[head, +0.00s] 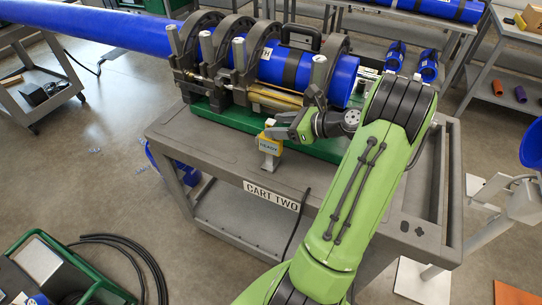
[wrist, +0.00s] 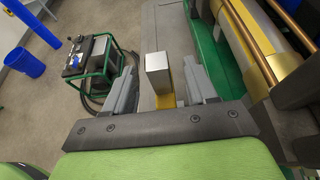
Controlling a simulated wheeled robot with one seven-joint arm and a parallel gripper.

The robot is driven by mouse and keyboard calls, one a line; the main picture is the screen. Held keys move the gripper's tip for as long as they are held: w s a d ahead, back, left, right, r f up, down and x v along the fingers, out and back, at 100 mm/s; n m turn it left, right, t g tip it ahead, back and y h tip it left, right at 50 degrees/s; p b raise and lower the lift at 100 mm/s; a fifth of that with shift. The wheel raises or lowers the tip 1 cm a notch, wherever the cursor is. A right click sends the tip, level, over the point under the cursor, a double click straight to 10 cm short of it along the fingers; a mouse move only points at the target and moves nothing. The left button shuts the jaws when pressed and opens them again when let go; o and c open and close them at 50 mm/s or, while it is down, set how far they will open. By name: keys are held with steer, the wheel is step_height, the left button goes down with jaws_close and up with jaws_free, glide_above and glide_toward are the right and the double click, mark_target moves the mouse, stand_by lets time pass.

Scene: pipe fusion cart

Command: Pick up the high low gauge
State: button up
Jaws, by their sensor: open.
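My gripper (head: 277,126) is open at the gauge's upper end. In the wrist view my gripper (wrist: 161,64) has a finger on each side of the block, with a narrow gap showing. The gauge's lower part is partly hidden in the wrist view.
The pipe fusion machine (head: 225,65) with dark clamps holds a blue pipe (head: 110,32) just behind the gauge. A sign (head: 271,195) reads CART TWO on the cart's front. A green-framed unit (head: 45,265) with black hoses is on the floor at lower left.

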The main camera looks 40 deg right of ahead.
steer(key=b+x, duration=0.1)
steer(key=x, duration=0.4)
steer(key=shift+s, duration=0.15)
steer(key=shift+c, duration=0.3)
jaws_close()
